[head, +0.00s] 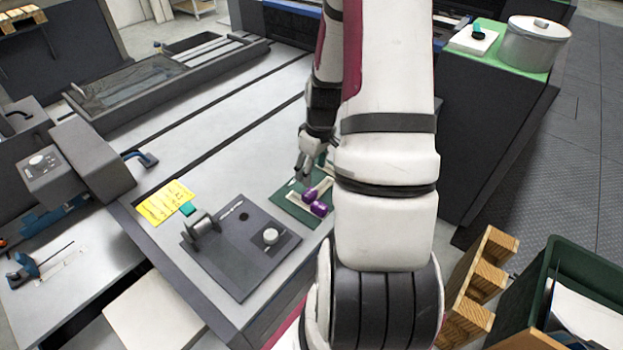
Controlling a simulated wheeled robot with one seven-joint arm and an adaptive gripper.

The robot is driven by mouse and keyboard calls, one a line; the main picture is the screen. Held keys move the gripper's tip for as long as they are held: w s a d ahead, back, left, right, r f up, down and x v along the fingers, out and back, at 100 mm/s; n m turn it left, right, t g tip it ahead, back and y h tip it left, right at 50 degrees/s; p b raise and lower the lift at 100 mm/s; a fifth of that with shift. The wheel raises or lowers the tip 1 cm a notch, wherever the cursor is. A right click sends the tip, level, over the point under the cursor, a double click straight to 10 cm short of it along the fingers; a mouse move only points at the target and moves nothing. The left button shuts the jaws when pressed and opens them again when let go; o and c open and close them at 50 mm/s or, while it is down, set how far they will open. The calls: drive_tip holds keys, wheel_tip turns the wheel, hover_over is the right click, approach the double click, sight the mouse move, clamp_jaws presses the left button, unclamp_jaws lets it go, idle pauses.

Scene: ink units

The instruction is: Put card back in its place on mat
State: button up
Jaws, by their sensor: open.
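A green mat (287,207) lies on the light machine bed, partly hidden behind my arm. Pale strips and purple round-ended objects (315,203) lie on it; I cannot tell whether one of the pale pieces is the card. My gripper (303,176) is open, pointing down over the far left part of the mat. No held object shows between its fingers. My arm hides the mat's right side.
A dark grey board (225,262) with a grey bracket and a round knob lies in front of the mat. A metal pot (535,45) and a white pad (473,40) stand on a green top at the back right. A green crate (577,262) and wooden pallet are at the lower right.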

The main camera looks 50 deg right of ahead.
drive_tip(key=w+a+r+t+h, duration=0.1)
drive_tip(key=a+r, duration=0.7)
drive_tip(key=r, duration=0.3)
drive_tip(key=w+a+r+t, duration=0.1)
drive_tip(key=a+r, duration=0.6)
drive_tip(key=r, duration=0.4)
drive_tip(key=s+a+r+t+y, duration=0.1)
drive_tip(key=s+a+r+t, duration=0.1)
drive_tip(key=s+a+r, duration=0.8)
drive_tip(key=a, duration=0.3)
drive_tip(key=shift+s+a, duration=0.2)
drive_tip(key=shift+s, duration=0.15)
